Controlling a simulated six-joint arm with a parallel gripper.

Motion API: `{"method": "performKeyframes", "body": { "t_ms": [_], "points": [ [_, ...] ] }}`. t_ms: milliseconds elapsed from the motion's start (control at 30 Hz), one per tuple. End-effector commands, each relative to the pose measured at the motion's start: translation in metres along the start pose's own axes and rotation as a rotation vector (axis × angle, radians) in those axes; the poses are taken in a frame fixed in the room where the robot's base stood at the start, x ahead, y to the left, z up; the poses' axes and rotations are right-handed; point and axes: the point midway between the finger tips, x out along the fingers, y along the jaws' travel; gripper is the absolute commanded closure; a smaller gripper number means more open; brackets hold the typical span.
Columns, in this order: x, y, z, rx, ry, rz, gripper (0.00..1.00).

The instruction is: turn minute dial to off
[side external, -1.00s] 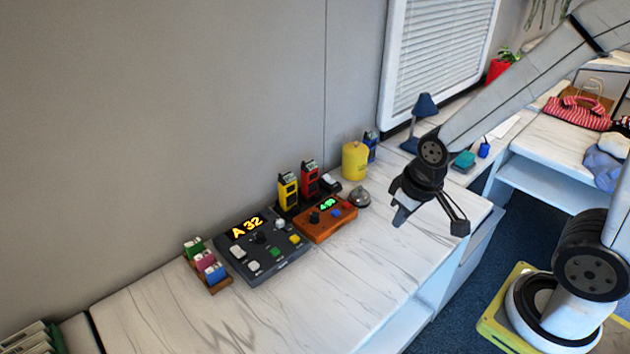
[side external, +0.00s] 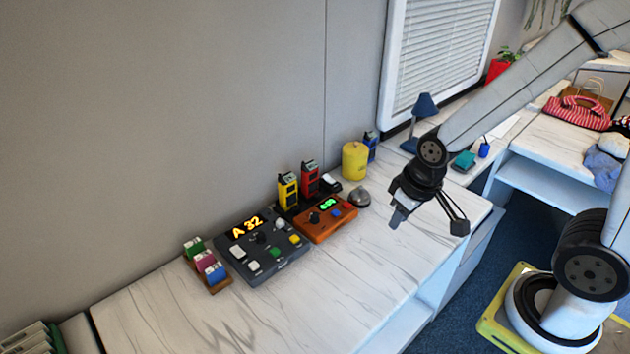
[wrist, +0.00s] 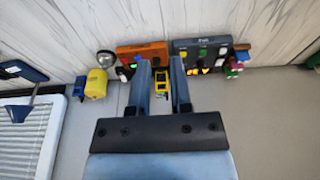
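The orange box (side external: 326,227) sits on the marble counter with a small lit green display (side external: 327,203) and a black round dial (side external: 314,217). It also shows in the wrist view (wrist: 140,50). The dark grey panel (side external: 270,266) beside it has a lit "A 32" display, its own black dial (side external: 260,238) and coloured buttons. No labels are readable, so I cannot tell which dial is the minute dial. My gripper (side external: 428,223) is open and empty, above the counter to the right of both boxes. Its two fingers stand apart in the wrist view (wrist: 160,66).
A yellow walkie-talkie (side external: 288,191) and a red one (side external: 309,178) stand behind the orange box. A silver bell (side external: 359,196) and a yellow canister (side external: 355,160) are close by. Small coloured boxes (side external: 207,264) sit left of the panel. The front counter is clear.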

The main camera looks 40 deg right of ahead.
Motion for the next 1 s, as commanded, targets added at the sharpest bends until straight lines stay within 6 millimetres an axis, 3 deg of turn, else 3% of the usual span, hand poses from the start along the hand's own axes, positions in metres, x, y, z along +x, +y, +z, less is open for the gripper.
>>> {"method": "performKeyframes", "body": {
  "t_ms": [33,133,267,467,1000],
  "points": [
    [0.0,0.0,-0.002,-0.001,-0.001,0.0,0.56],
    [0.002,0.0,-0.007,-0.003,-0.004,0.0,0.24],
    [0.006,0.002,-0.023,-0.011,-0.015,0.001,0.23],
    [0.019,0.005,-0.063,-0.031,-0.043,0.002,0.23],
    [0.087,0.019,-0.171,-0.099,-0.134,-0.003,0.23]
  ]
}}
